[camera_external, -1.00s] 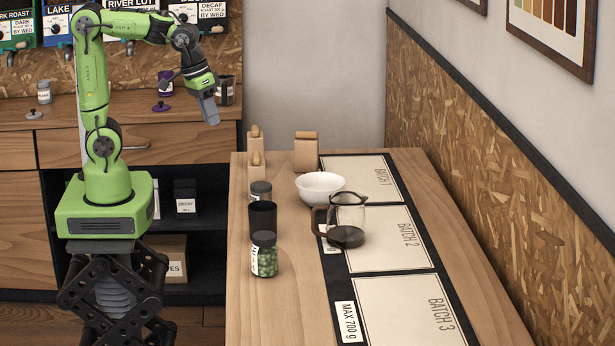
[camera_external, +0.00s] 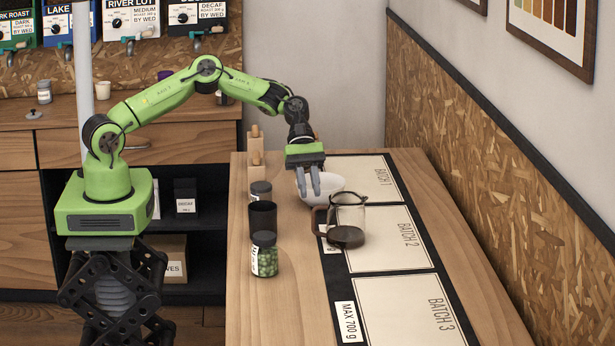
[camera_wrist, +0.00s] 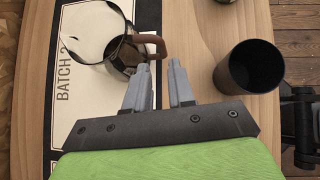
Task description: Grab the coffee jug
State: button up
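The coffee jug (camera_external: 347,222) is clear glass with dark coffee at the bottom and a brown handle. It stands upright on the Batch 2 panel, its handle on the left side. In the wrist view the jug (camera_wrist: 97,30) is at the upper left, and its handle (camera_wrist: 152,42) points right, just beyond my fingertips. Whether a fingertip touches the handle is not clear.
A white bowl (camera_external: 322,188) sits right behind my gripper. A black cup (camera_external: 263,218), a jar of green beans (camera_external: 265,257) and another jar (camera_external: 261,190) stand to the left. The black cup is also in the wrist view (camera_wrist: 249,68). The Batch 3 panel (camera_external: 408,308) is clear.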

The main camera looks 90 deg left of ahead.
aim_at(314, 216)
jog(key=b+x, duration=0.1)
jog(key=x, duration=0.8)
jog(key=shift+s, duration=0.2)
jog(key=shift+r, duration=0.1)
grip_shut()
